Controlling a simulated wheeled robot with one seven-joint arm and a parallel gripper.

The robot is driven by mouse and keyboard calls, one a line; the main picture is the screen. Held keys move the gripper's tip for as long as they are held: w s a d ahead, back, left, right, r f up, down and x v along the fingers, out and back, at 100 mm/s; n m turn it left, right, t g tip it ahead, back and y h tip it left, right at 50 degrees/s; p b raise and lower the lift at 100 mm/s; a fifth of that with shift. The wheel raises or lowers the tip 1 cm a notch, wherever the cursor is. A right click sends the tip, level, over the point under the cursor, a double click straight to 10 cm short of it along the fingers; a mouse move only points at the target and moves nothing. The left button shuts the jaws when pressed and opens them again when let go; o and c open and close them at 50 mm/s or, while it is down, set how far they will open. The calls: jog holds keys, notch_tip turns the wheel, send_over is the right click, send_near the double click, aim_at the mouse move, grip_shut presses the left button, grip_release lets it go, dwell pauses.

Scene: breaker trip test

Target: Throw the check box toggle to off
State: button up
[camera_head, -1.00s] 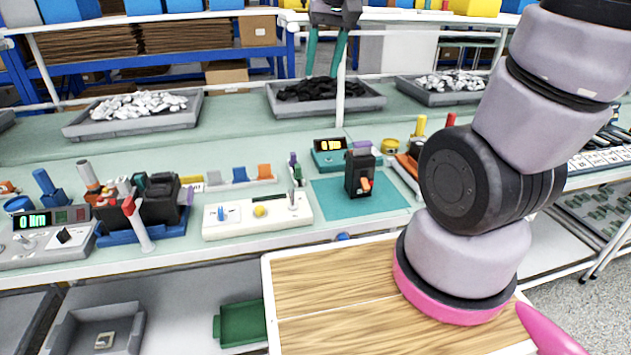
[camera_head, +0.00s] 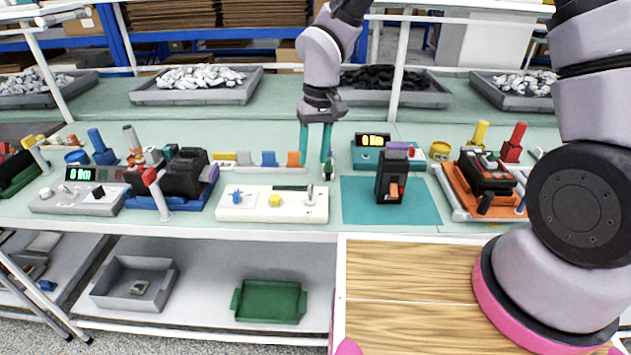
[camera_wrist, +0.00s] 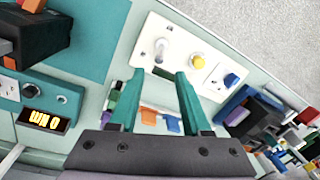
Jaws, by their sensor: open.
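The check box is a long white box (camera_head: 262,204) on the bench, with a blue knob (camera_head: 237,196), a yellow button (camera_head: 274,200) and a silver toggle (camera_head: 310,192) at its right end. In the wrist view the box (camera_wrist: 208,82) lies beyond the fingertips, with the toggle (camera_wrist: 162,48) past the gap between them. The toggle's exact lean is too small to tell. My gripper (camera_head: 314,160), with two teal fingers, is open and empty. It points down behind the box's right end, apart from the toggle. It also shows in the wrist view (camera_wrist: 160,74).
A black breaker (camera_head: 391,178) with an orange lever stands on a teal mat (camera_head: 428,207) to the right. A small green-and-purple part (camera_head: 328,168) and an orange block (camera_head: 293,159) are close to my fingers. A blue fixture (camera_head: 205,190) stands left. The bench's front strip is clear.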

aim_at(310, 184)
jog(key=f, duration=0.8)
jog(key=shift+s+a+f, duration=0.1)
jog(key=shift+s+a, duration=0.05)
jog(key=shift+a, duration=0.2)
grip_shut()
